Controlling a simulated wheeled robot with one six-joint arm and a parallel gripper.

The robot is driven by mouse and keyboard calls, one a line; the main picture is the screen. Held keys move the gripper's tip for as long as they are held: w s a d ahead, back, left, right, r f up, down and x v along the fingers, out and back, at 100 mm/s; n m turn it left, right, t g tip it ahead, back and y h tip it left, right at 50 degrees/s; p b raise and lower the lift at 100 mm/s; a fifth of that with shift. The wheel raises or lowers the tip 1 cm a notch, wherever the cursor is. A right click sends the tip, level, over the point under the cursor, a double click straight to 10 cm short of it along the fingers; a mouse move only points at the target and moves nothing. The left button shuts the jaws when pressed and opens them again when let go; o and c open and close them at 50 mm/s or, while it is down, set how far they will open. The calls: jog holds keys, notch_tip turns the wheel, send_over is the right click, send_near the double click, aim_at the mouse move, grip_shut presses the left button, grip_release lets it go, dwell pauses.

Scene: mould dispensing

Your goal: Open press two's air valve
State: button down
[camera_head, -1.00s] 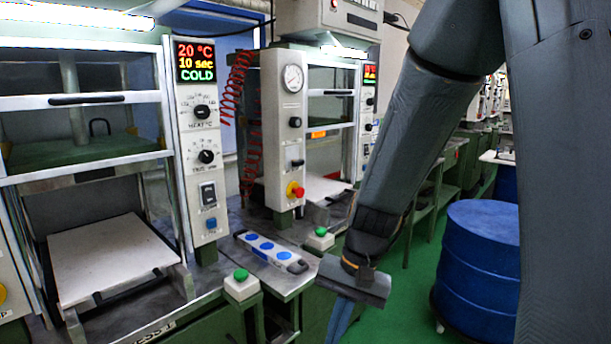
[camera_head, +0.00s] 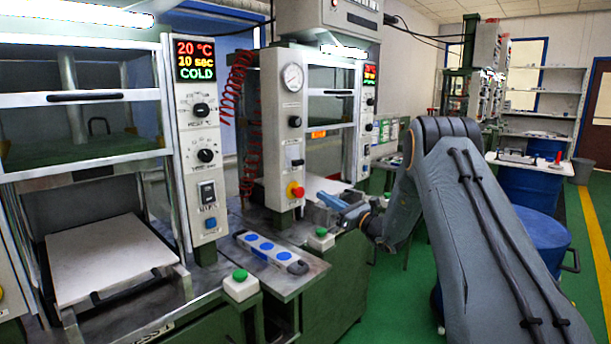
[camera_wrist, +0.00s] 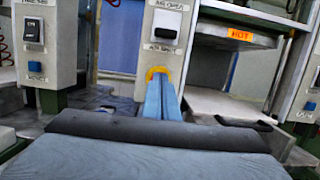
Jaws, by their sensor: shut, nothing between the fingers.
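Press two's light control panel (camera_head: 284,130) stands mid-picture in the head view, with a round gauge (camera_head: 293,78) at its top. Low on it is a dark and white air valve lever (camera_head: 294,155); in the wrist view the lever (camera_wrist: 165,22) has small print above and below that seems to read AIR. Below the lever is a red knob on a yellow ring (camera_head: 295,190); the ring (camera_wrist: 157,71) is partly hidden behind my fingers in the wrist view. My gripper (camera_head: 325,199) is shut and empty, its blue fingers (camera_wrist: 158,84) pointing at the panel below the lever. Contact cannot be told.
Press one's panel (camera_head: 200,150) stands at left, reading COLD. A HOT label (camera_wrist: 240,34) shows on press two, right of the lever. A blue drum (camera_head: 540,235) stands at right on green floor.

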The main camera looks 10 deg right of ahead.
aim_at(296, 162)
jog(key=shift+w+d+r, duration=0.1)
jog(key=shift+d, duration=0.15)
jog(key=shift+a, duration=0.1)
jog(key=w+a+r+p, duration=0.3)
jog(key=w+a+r, duration=0.2)
jog(key=w+r, duration=0.1)
jog(key=shift+w+a+r, duration=0.2)
jog(key=shift+w+a, duration=0.1)
jog(key=shift+w, duration=0.6)
jog(key=shift+r, duration=2.4)
